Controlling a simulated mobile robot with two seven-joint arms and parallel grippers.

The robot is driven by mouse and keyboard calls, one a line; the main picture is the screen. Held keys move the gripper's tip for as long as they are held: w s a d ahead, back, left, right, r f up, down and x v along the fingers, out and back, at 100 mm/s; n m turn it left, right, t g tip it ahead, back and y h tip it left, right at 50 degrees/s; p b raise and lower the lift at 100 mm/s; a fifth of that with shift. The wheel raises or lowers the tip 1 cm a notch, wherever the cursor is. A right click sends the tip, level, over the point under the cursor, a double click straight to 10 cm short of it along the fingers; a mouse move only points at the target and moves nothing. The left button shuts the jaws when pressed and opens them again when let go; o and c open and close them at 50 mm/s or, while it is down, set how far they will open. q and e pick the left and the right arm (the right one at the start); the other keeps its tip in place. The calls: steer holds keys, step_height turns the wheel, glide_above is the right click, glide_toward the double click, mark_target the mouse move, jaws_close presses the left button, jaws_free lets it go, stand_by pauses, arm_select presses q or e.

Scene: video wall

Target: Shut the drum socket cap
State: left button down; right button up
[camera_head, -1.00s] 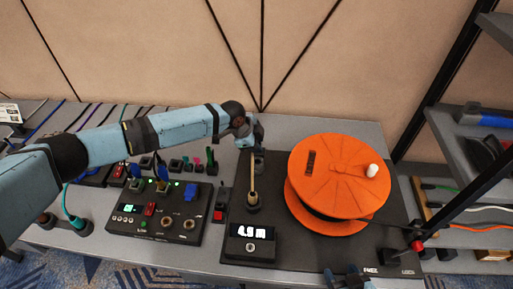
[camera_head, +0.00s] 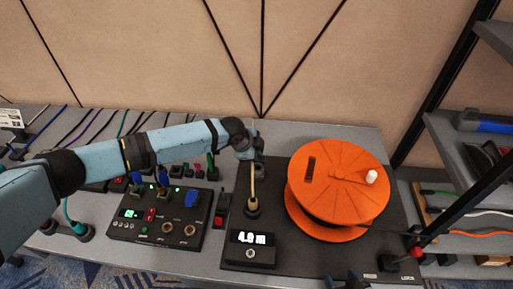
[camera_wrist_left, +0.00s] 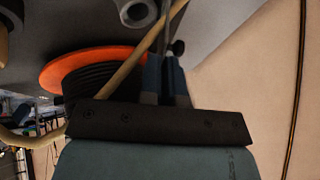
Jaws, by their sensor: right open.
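The orange cable drum (camera_head: 335,180) stands on a black base plate (camera_head: 300,255) at the right of the bench. It also shows in the left wrist view (camera_wrist_left: 75,60), with black windings. My left gripper (camera_head: 251,150) is at the far edge of the base plate, left of the drum, above a tan cable (camera_head: 252,188). In the left wrist view its fingers (camera_wrist_left: 165,75) are close together beside the tan cable (camera_wrist_left: 130,68); their grip is unclear. A round grey socket-like part (camera_wrist_left: 138,12) is beyond them. I cannot make out the cap. My right gripper (camera_head: 347,281) is partly cut off at the bottom edge.
A meter display reading about 4.9 m (camera_head: 249,246) stands in front of the tan cable. A black control box (camera_head: 160,218) with switches and lights is left of it. A red-knobbed lever (camera_head: 415,252) is at the front right. Shelves (camera_head: 475,170) stand at the right.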

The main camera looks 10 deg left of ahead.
arm_select(q)
steer(key=shift+s+f+t+p, duration=0.2)
steer(key=shift+s+t+p, duration=0.15)
steer(key=shift+s+t, duration=0.3)
arm_select(e)
steer(key=shift+r, duration=0.65)
arm_select(q)
steer(key=shift+s+f+m+t, duration=0.3)
steer(key=shift+s+f+t, duration=0.15)
steer(key=shift+t, duration=0.2)
arm_select(e)
steer(key=shift+r, duration=0.15)
steer(key=shift+f, duration=0.35)
arm_select(q)
steer(key=shift+s+f+m+t+h+b, duration=0.15)
steer(key=shift+s+f+t+b, duration=0.15)
steer(key=shift+t, duration=0.35)
steer(key=shift+s+f+m+t+h+b, duration=0.15)
steer(key=shift+s+f+t, duration=0.15)
steer(key=shift+t, duration=0.35)
arm_select(e)
steer(key=shift+f, duration=0.35)
arm_select(q)
steer(key=shift+r, duration=0.1)
steer(key=c, duration=1.3)
jaws_free()
steer(key=shift+c, duration=0.2)
arm_select(e)
steer(key=shift+r, duration=0.15)
